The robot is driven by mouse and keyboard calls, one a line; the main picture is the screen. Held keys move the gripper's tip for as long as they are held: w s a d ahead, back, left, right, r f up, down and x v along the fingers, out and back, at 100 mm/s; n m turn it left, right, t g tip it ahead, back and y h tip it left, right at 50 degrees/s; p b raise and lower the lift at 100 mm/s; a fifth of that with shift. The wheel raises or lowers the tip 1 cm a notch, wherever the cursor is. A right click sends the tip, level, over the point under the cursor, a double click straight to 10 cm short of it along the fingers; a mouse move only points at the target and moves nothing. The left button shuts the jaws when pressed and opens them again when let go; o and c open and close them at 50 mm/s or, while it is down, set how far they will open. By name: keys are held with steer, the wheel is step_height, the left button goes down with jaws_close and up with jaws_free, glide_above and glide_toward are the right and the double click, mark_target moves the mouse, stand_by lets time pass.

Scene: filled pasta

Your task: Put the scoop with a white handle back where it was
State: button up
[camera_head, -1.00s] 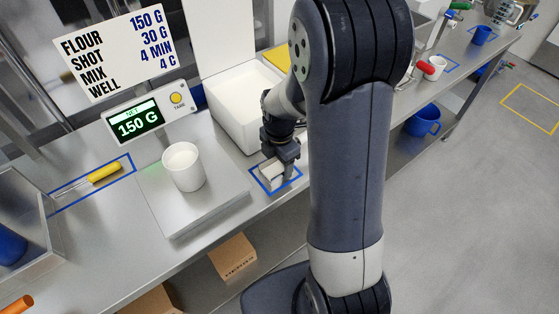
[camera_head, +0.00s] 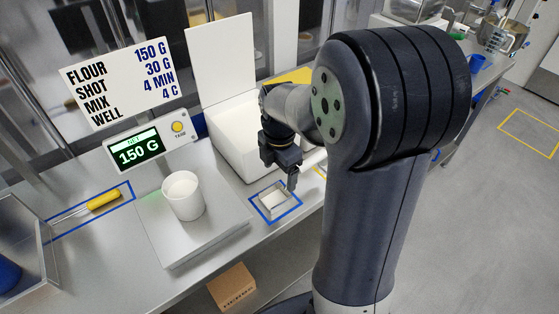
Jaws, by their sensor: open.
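The scoop (camera_head: 273,201), small and grey with a white part, rests on the counter inside a blue outlined square (camera_head: 258,213).
A white cup (camera_head: 183,196) stands on the scale plate (camera_head: 207,226), whose display (camera_head: 138,150) reads 150 G. The open flour bin (camera_head: 236,134) is behind my gripper. A yellow-handled tool (camera_head: 103,199) lies in a blue outline at left.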

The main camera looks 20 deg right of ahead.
step_height(320, 180, up, 4)
steer(key=shift+f, duration=0.1)
